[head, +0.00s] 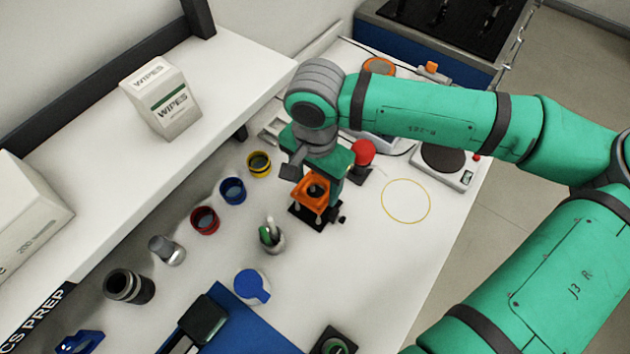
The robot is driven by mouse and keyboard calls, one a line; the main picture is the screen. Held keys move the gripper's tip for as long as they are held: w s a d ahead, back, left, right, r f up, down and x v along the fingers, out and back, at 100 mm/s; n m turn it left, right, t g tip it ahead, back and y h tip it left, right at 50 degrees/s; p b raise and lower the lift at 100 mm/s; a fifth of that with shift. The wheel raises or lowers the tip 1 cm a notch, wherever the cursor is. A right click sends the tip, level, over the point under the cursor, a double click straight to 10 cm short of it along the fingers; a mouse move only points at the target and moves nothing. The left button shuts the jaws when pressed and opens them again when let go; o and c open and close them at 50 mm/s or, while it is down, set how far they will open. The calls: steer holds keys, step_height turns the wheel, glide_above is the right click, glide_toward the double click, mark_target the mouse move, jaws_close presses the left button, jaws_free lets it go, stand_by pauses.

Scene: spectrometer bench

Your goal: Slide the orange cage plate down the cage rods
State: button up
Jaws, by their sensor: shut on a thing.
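The orange cage plate (314,205) is a square frame with a dark round opening, seen in the head view just left of the picture's middle. It sits above a black base (298,213) on the white bench. Short pale cage rods (319,219) show below its near edge. My gripper (312,178) reaches down from the green arm and is shut on the orange plate from behind. Its fingertips and their contact with the plate are mostly hidden. I cannot tell how far the plate is from the lower end of the rods.
Yellow (259,164), blue (232,190) and red (205,220) ringed cups line the left. A yellow circle (406,200) marks clear bench at right. A shelf (235,70) overhangs at left.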

steer(key=shift+f, duration=1.95)
stand_by(0.3)
steer(key=shift+r, duration=0.15)
steer(key=shift+r, duration=1.65)
steer(key=shift+f, duration=0.3)
stand_by(0.4)
steer(key=shift+f, duration=0.2)
steer(key=shift+s+f, duration=0.1)
steer(key=shift+f, duration=0.25)
steer(key=shift+f, duration=0.1)
steer(key=shift+f, duration=0.85)
stand_by(1.2)
